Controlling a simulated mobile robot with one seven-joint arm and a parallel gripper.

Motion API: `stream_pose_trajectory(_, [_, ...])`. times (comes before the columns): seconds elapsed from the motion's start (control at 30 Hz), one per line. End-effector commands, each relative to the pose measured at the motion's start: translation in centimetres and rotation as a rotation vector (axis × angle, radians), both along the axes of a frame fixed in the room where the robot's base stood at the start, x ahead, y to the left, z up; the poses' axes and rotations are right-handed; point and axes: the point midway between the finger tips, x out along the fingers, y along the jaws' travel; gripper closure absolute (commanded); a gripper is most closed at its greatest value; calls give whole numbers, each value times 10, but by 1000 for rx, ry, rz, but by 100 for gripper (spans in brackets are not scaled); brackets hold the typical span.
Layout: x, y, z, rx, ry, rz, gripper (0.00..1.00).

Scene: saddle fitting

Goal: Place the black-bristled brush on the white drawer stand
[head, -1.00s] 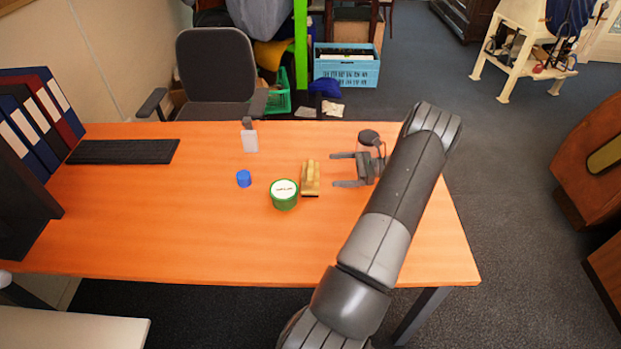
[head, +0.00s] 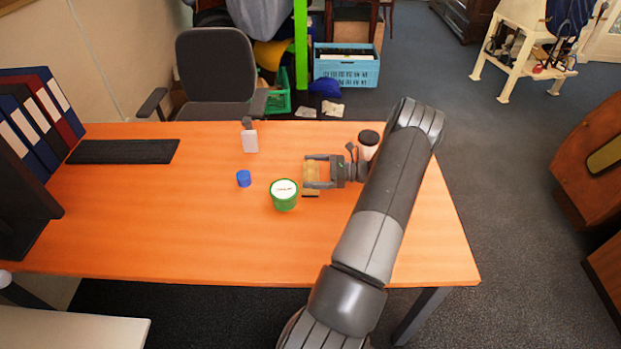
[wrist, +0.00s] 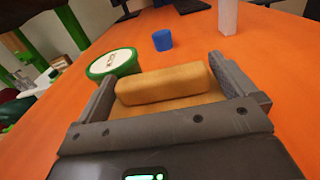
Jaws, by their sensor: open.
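The brush (head: 311,174) lies on the orange table, just right of the green tub. It shows a tan wooden body with a thin dark edge at its near end; its bristles are mostly hidden. My gripper (head: 307,171) is open, with one finger at each end of the brush. In the wrist view the brush's raised wooden grip (wrist: 164,84) lies between the two open fingers (wrist: 174,92). I cannot tell whether either finger touches it. A white surface (head: 70,328) at the lower left may be the white drawer stand; no drawers show.
The green tub (head: 284,195) with a white lid stands close left of the brush. A blue cap (head: 244,178), a white bottle (head: 250,141) and a dark-lidded cup (head: 368,144) stand nearby. A keyboard (head: 123,151) and binders (head: 40,118) are left. The table's front left is clear.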

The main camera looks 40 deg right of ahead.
Motion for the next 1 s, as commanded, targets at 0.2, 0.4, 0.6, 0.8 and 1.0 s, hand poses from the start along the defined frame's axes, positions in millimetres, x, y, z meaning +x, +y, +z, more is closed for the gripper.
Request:
stream_pose_trajectory(0.2, [5,5,0,-1,1,-1,0])
stream_pose_trajectory(0.4, [5,5,0,-1,1,-1,11])
stream_pose_trajectory(0.6, [5,5,0,-1,1,-1,28])
stream_pose_trajectory(0.8, [5,5,0,-1,-1,-1,40])
stream_pose_trajectory(1.0, [5,5,3,-1,0,0,40])
